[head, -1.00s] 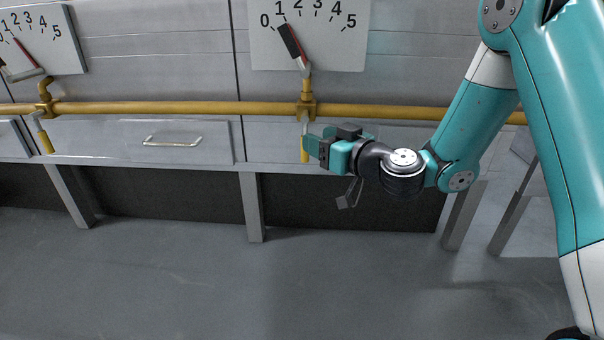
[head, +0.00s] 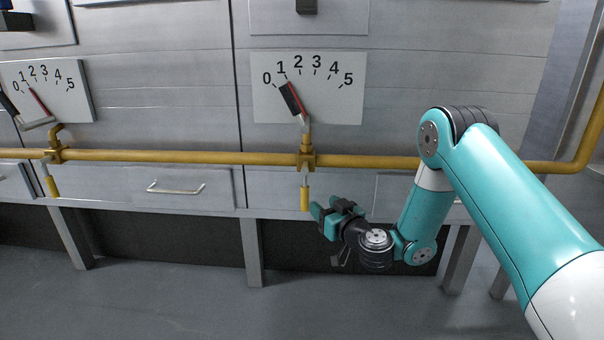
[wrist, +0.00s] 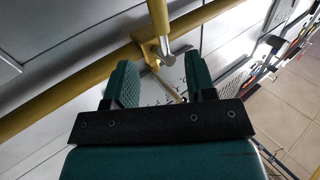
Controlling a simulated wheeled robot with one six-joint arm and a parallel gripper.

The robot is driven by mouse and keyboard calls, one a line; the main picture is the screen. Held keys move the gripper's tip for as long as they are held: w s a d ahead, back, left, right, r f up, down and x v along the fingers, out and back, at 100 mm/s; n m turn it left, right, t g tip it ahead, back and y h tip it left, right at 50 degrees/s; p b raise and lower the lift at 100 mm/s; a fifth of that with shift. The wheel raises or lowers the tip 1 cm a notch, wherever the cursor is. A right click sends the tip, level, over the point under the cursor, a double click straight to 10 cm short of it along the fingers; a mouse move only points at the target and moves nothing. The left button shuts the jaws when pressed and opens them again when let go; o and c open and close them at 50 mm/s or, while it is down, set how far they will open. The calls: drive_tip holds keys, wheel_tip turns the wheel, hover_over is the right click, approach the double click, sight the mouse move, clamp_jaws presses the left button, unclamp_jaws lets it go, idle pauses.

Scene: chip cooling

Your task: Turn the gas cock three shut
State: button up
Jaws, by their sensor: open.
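A gas cock (head: 306,158) sits on the yellow pipe below the middle dial. Its yellow-ended handle (head: 305,198) hangs straight down. I see no number on the cock. My gripper (head: 322,217) is open, just right of and slightly below the handle's lower end in the head view. In the wrist view, the gripper's two green fingers (wrist: 160,78) are spread. I cannot tell whether a finger touches the handle.
The middle dial (head: 342,98), marked 0 to 5, has a red needle near 1 and a dark pointer beside it. A second cock (head: 54,152) and dial (head: 75,95) are at left. The yellow pipe (head: 200,155) runs across the grey cabinet above a drawer handle (head: 175,187).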

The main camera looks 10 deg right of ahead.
sight(307, 192)
drive_tip(key=shift+r+p+x, duration=0.15)
drive_tip(key=shift+p+x, duration=0.65)
drive_tip(key=shift+p, duration=1.25)
drive_tip(key=shift+r+p+x, duration=0.2)
drive_tip(key=shift+p+x, duration=0.6)
drive_tip(key=shift+p, duration=1.25)
drive_tip(key=x, duration=0.5)
drive_tip(key=f+x, duration=0.1)
drive_tip(key=x, duration=0.1)
drive_tip(key=shift+w+a, duration=0.15)
drive_tip(key=shift+w, duration=0.1)
drive_tip(key=shift+w+a, duration=0.15)
drive_tip(key=shift+w, duration=0.45)
drive_tip(key=shift+c, duration=0.5)
clamp_jaws()
